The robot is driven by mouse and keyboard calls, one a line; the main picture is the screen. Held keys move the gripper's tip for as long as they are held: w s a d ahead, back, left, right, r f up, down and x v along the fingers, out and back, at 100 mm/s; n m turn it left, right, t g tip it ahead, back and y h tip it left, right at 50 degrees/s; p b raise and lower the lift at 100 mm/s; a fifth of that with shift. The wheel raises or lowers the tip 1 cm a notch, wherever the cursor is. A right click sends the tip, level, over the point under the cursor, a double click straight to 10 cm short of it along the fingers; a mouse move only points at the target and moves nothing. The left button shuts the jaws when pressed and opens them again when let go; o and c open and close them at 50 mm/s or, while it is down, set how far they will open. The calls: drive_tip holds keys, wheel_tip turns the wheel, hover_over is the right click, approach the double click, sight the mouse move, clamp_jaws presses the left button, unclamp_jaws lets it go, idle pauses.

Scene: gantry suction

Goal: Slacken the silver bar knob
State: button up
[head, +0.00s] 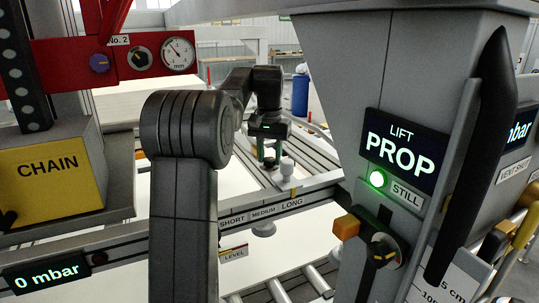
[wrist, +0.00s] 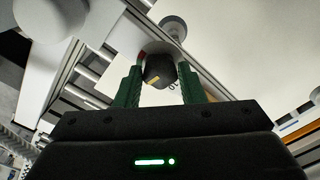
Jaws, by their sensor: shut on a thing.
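My gripper (head: 269,152) is out at the far side of the silver cross bar, pointing down. In the wrist view its two green fingers (wrist: 160,88) stand on either side of a dark knob (wrist: 158,70) with a yellow mark. The gripper is shut on this knob, which sits at the pale silver bar (wrist: 198,65). In the head view the knob is largely hidden between the fingers. How far the knob is turned cannot be told.
The front rail (head: 240,213) carries SHORT, MEDIUM and LONG labels. A grey column with a lit PROP display (head: 400,150) stands right.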

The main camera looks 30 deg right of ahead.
sight(270, 159)
drive_tip(key=shift+n, duration=2.6)
drive_tip(key=o, duration=1)
drive_tip(key=shift+r, duration=3.75)
drive_tip(key=shift+f, duration=0.1)
